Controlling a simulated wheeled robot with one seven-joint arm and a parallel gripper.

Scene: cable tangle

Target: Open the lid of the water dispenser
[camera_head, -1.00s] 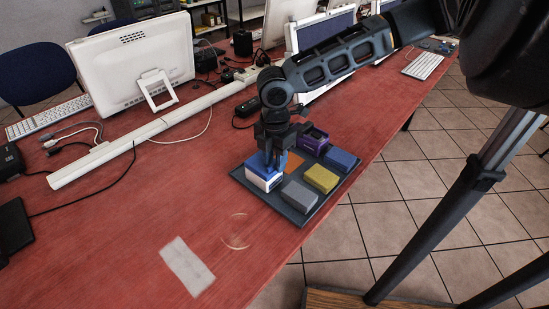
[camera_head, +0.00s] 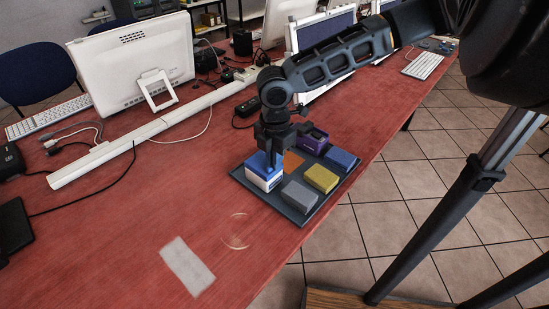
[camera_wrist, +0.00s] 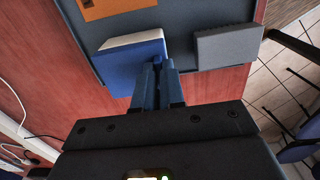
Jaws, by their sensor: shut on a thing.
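Nothing in view is clearly recognisable as a water dispenser. A box with a blue top and white lower part (camera_head: 265,183) stands on the dark tray (camera_head: 306,219), at its left corner. It also shows in the wrist view (camera_wrist: 132,66), with a blue face and a white edge. My gripper (camera_head: 275,162) points down at the box's right side. In the wrist view my gripper (camera_wrist: 170,68) has its fingers close together at the box's edge, around a small blue part. The fingers hide some of that part and the contact.
The tray also holds a grey block (camera_head: 299,196), a yellow block (camera_head: 321,178), a blue block (camera_head: 342,159), an orange piece (camera_head: 292,161) and a purple open container (camera_head: 313,139). Cables and a white monitor (camera_head: 130,65) stand to the left.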

